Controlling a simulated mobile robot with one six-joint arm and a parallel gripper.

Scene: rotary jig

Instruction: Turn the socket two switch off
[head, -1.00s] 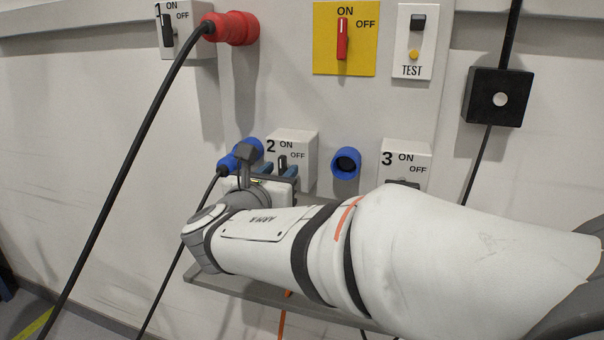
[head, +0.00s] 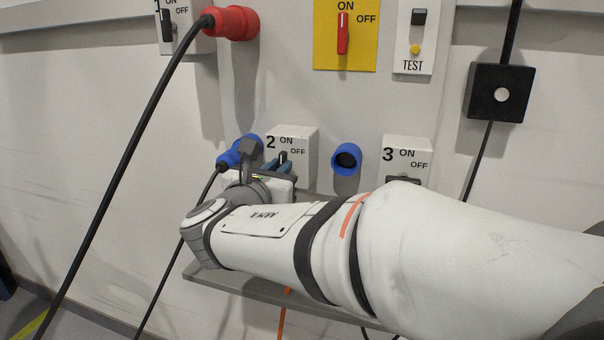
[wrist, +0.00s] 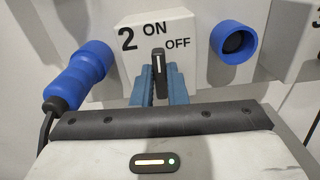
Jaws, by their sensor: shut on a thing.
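The socket two switch is a white box (head: 303,143) marked 2, ON and OFF, low on the wall panel in the head view. Its dark handle (wrist: 158,75) with a white line stands upright, pointing at ON, in the wrist view. My gripper (wrist: 159,88) has its blue fingers close around the lower part of the handle, one on each side. The gripper is shut on the handle. In the head view my gripper (head: 278,166) is at the box's lower front, partly hidden by my wrist.
A blue plug (wrist: 80,76) with a black cable sits left of the box. An empty blue socket (head: 346,160) is on its right, then the switch 3 box (head: 406,160). A red plug (head: 232,23) and yellow switch plate (head: 345,50) are above. A grey ledge (head: 260,292) runs below my arm.

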